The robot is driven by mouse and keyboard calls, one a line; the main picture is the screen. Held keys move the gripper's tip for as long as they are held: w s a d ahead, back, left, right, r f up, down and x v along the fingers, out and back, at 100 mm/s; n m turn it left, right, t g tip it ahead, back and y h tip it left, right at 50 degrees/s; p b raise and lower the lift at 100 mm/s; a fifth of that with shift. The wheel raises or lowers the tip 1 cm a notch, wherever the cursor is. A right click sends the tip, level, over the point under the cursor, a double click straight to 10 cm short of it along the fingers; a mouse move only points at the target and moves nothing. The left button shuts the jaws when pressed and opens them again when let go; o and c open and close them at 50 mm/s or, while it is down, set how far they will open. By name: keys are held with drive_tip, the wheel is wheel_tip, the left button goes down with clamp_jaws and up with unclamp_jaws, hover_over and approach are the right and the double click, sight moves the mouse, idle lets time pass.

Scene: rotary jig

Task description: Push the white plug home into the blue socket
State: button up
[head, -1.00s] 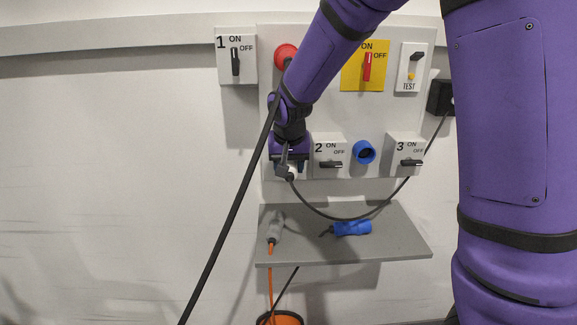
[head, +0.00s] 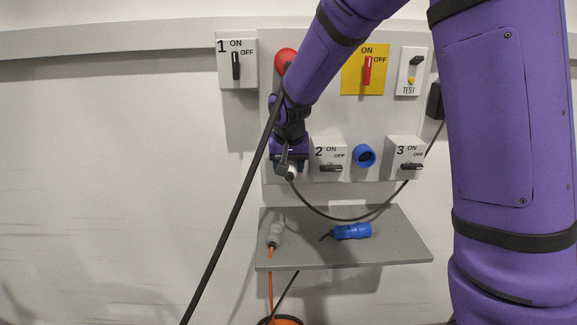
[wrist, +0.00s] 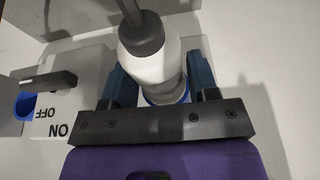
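The white plug (wrist: 155,72) with its dark grey tail lies between the two fingers of my gripper (wrist: 162,88) in the wrist view. The fingers appear to press on its sides. A blue ring, seemingly the blue socket's rim (wrist: 168,98), shows at the plug's front end, partly hidden by the plug and the gripper. I cannot tell how deep the plug sits. In the head view my gripper (head: 288,160) is at the panel's lower left, hiding most of that socket. The plug's pale end (head: 290,174) shows just below it.
Switch box 2 (head: 328,156) stands close to the right of my gripper, then another blue socket (head: 364,156) and switch box 3 (head: 405,157). A black cable (head: 345,218) hangs from the plug. Below, a grey shelf (head: 395,246) holds a grey connector (head: 275,234) and a blue connector (head: 351,231).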

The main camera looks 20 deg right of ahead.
drive_tip(key=o, duration=0.4)
drive_tip(key=shift+s+r, duration=0.1)
drive_tip(key=shift+r, duration=0.3)
drive_tip(key=s+a, duration=0.3)
drive_tip(key=s, duration=0.8)
drive_tip(key=shift+s+a+r, duration=0.15)
drive_tip(key=shift+s+a, duration=0.1)
drive_tip(key=shift+a, duration=0.15)
